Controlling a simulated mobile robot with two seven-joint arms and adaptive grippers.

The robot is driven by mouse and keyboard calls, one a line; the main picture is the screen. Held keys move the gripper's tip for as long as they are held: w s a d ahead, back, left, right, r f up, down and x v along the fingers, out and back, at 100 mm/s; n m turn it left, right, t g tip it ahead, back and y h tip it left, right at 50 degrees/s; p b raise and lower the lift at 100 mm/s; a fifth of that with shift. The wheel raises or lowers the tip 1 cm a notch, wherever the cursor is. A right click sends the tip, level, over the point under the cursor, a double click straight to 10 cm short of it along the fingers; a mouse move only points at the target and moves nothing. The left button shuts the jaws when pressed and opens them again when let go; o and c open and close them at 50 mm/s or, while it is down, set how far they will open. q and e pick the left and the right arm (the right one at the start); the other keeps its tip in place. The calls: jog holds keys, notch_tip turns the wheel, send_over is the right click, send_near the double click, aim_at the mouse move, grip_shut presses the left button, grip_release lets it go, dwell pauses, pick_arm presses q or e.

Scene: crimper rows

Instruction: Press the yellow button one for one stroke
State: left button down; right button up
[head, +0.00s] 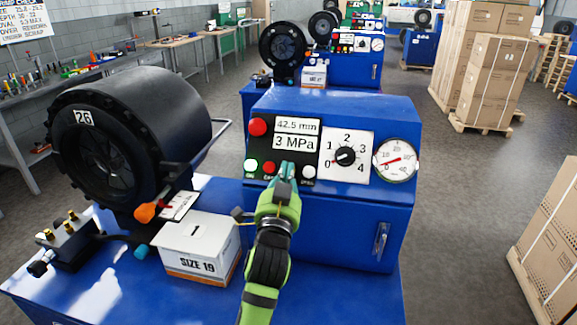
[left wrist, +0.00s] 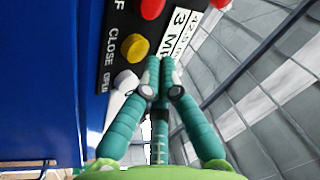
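The yellow button (left wrist: 135,47) shows in the left wrist view, beside the word CLOSE on the black control panel (head: 284,142) of the blue machine. In the head view my gripper hides it. My left gripper (head: 287,170) is in front of the panel's lower button row. Its two green fingers are together at the tips, with nothing seen between them. In the left wrist view the fingertips (left wrist: 160,64) appear just beside and below the yellow button; I cannot tell whether they touch the panel. My right gripper is not in view.
A white button (left wrist: 125,82) and a red button (left wrist: 152,8) flank the yellow one. The panel also has a big red button (head: 257,127), a dial (head: 345,156) and a gauge (head: 395,161). A SIZE 19 box (head: 197,250) and the black crimper head (head: 130,135) stand left.

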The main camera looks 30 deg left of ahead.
pick_arm(q)
jog(key=shift+s+r, duration=0.1)
jog(key=s+r+p, duration=0.1)
jog(key=s+p, duration=0.1)
jog(key=s+d+r+p, duration=0.1)
jog(key=s, duration=0.1)
jog(key=shift+r, duration=0.35)
dwell(1.3)
